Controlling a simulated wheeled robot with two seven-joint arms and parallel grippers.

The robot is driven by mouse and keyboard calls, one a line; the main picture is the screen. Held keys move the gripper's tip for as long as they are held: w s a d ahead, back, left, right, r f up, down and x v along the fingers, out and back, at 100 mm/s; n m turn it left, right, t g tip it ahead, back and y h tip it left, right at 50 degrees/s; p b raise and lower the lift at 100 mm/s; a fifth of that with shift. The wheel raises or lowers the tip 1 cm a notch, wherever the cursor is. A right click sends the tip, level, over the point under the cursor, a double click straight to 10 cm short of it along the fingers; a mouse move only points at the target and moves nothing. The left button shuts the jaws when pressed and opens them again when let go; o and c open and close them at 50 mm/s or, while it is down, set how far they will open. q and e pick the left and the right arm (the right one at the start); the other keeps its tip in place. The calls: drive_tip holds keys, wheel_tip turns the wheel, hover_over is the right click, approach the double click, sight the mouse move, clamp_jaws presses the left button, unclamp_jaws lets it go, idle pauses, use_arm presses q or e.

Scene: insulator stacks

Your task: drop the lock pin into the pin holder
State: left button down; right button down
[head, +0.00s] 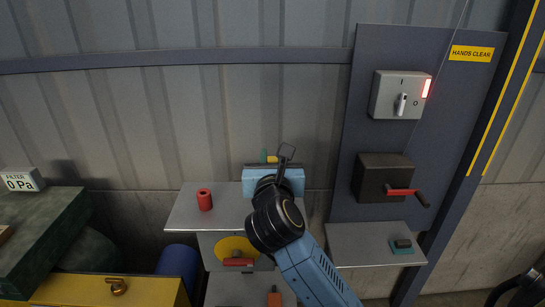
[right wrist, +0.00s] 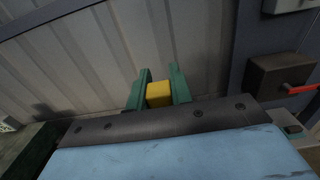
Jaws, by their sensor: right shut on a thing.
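My right gripper (head: 272,158) is above the back of the grey shelf, with its fingers up towards the wall. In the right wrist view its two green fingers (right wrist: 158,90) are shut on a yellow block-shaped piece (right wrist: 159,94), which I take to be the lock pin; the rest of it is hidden. In the head view a bit of yellow, the lock pin (head: 272,159), shows at the fingers. A red upright cylinder with a dark opening on top, seemingly the pin holder (head: 204,199), stands on the shelf, left of the gripper and apart from it. My left gripper is out of view.
The grey shelf (head: 183,216) has free room around the red cylinder. A thin dark loop (head: 287,151) shows beside the gripper. On the right are a panel with a switch box (head: 385,95), a red-handled box (head: 372,178) and a small shelf (head: 350,245) bearing a teal-and-dark block.

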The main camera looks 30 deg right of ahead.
idle(0.5)
drive_tip(key=shift+f+b, duration=1.7)
drive_tip(key=shift+f, duration=0.85)
drive_tip(key=c, duration=1.2)
unclamp_jaws()
drive_tip(key=shift+o, duration=0.2)
drive_tip(key=shift+s, duration=0.1)
drive_tip(key=b+v, duration=0.2)
drive_tip(key=v, duration=1.1)
drive_tip(key=shift+a+b, duration=0.15)
drive_tip(key=shift+b, duration=0.2)
